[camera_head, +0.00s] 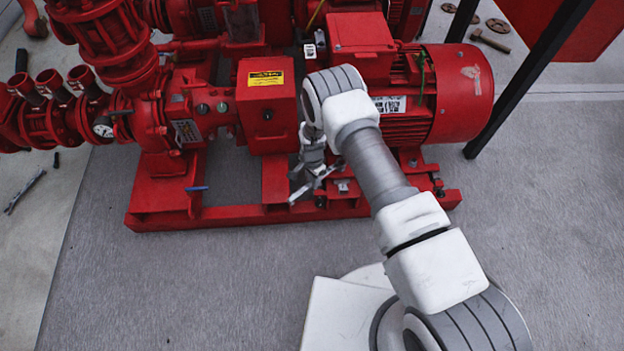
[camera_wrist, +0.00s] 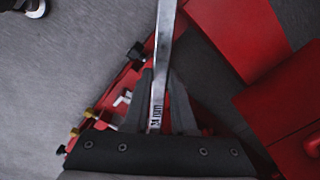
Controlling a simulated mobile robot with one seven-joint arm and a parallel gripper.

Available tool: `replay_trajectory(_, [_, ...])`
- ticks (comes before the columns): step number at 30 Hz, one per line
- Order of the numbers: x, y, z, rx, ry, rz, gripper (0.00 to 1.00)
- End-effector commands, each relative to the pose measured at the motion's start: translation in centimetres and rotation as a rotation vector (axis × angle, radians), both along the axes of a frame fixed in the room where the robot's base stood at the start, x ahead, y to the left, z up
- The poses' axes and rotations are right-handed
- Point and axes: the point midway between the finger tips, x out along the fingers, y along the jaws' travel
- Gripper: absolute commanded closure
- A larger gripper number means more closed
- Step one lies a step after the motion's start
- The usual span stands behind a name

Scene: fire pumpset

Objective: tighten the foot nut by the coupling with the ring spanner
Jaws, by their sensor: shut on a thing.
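My gripper (camera_head: 316,180) is low in front of the red motor, just above the base frame, in the head view. In the wrist view my gripper (camera_wrist: 160,110) is shut on the grey steel spanner (camera_wrist: 163,45). Its shank runs up and out of the top of the picture, so its ring end is not visible there. Dark bolts (camera_wrist: 135,52) stand on the red frame left of the shank. In the head view a bolt (camera_head: 343,186) shows at the motor foot, right of my gripper. The coupling sits under a red guard (camera_head: 265,105); I cannot tell whether the ring touches a nut.
The red base frame (camera_head: 240,214) runs below the pump and motor (camera_head: 458,92). A dark post (camera_head: 525,80) stands at the right.

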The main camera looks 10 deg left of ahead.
Motion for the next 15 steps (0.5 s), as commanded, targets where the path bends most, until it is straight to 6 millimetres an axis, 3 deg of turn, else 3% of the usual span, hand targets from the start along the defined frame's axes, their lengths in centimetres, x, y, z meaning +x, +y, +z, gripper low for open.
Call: replay_trajectory(15, [0.0,0.0,-1.4,0.0,0.0,0.0,1.0])
